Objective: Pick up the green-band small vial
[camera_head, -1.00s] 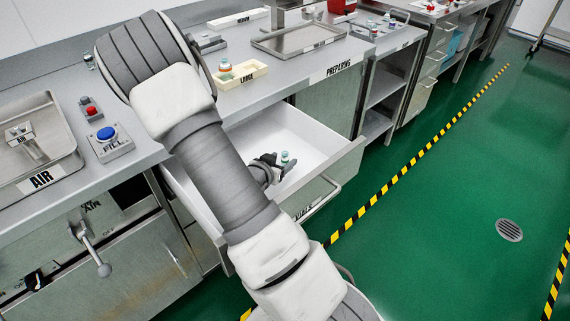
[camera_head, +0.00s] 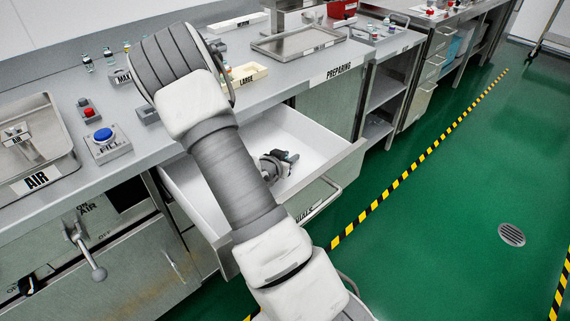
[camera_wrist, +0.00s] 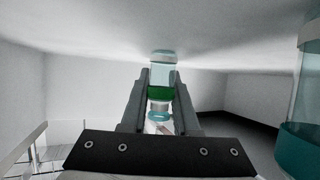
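The green-band small vial (camera_wrist: 162,75) stands between the two fingers of my gripper (camera_wrist: 160,98) in the wrist view. It is clear above, with a green band lower down and a teal ring near its lower end. The fingers lie close along both its sides; whether they press on it I cannot tell. In the head view my gripper (camera_head: 289,157) is low inside the open white drawer (camera_head: 318,136), and little of the vial shows there. A larger vial with dark teal contents (camera_wrist: 302,95) stands at the right edge of the wrist view, apart from the fingers.
The drawer's pale walls close in around my gripper. Above it, the counter carries a LARGE tray (camera_head: 248,75), a metal tray (camera_head: 298,42), a blue FILL button (camera_head: 104,135) and small vials at the back. Green floor (camera_head: 430,200) lies clear to the right.

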